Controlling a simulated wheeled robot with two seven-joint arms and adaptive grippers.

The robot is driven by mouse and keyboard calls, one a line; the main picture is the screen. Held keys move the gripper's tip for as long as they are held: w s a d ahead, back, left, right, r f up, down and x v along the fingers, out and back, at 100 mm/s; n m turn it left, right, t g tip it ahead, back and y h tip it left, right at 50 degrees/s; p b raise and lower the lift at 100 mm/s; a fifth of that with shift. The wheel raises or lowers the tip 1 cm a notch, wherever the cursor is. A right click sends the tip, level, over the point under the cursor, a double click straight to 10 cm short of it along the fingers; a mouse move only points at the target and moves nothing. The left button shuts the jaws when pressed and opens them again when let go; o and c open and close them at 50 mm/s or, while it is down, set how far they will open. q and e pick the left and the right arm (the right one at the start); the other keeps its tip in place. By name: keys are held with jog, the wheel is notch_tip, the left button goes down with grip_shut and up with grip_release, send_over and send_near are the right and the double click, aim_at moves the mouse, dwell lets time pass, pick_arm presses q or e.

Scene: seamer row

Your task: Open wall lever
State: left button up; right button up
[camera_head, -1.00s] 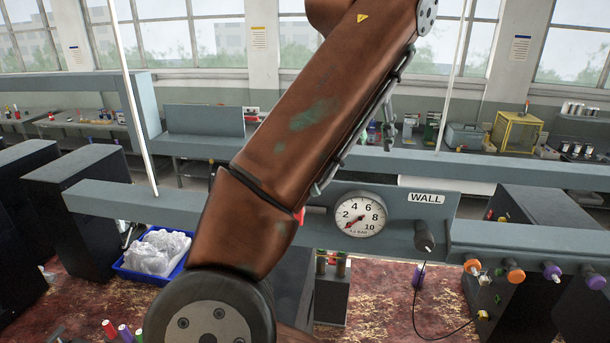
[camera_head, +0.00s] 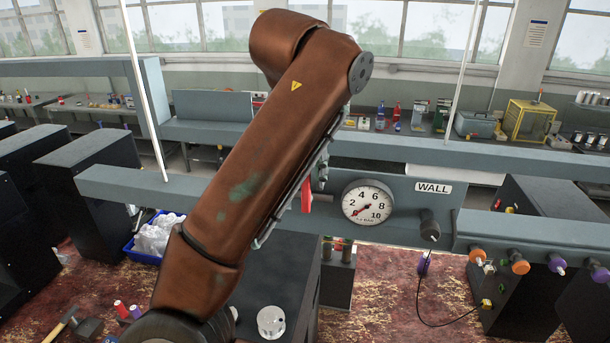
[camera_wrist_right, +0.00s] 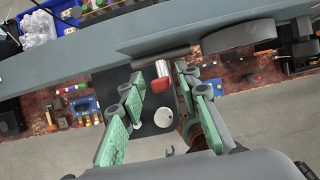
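The wall lever (camera_head: 307,195) is a red handle on the grey-blue rail, left of the round pressure gauge (camera_head: 367,203) and the WALL label. It hangs roughly downward and is partly covered by my brown right arm. In the right wrist view, a red piece (camera_wrist_right: 160,86), apparently this lever, lies beneath the rail. My right gripper (camera_wrist_right: 158,92) has its green-padded fingers spread apart, with the red piece appearing between the tips. Whether they touch it I cannot tell. In the head view the right gripper is mostly hidden behind the arm. My left gripper is not in view.
The rail (camera_head: 130,189) runs across the front. Right of the gauge is a dark knob (camera_head: 430,225), then several orange and purple knobs. Dark cabinets (camera_head: 80,178) stand left. A blue bin (camera_head: 143,250) holds clear bags. A silver disc (camera_head: 271,322) lies on a dark surface.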

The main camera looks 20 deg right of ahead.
jog(key=shift+c, duration=0.2)
grip_shut()
dwell(0.6)
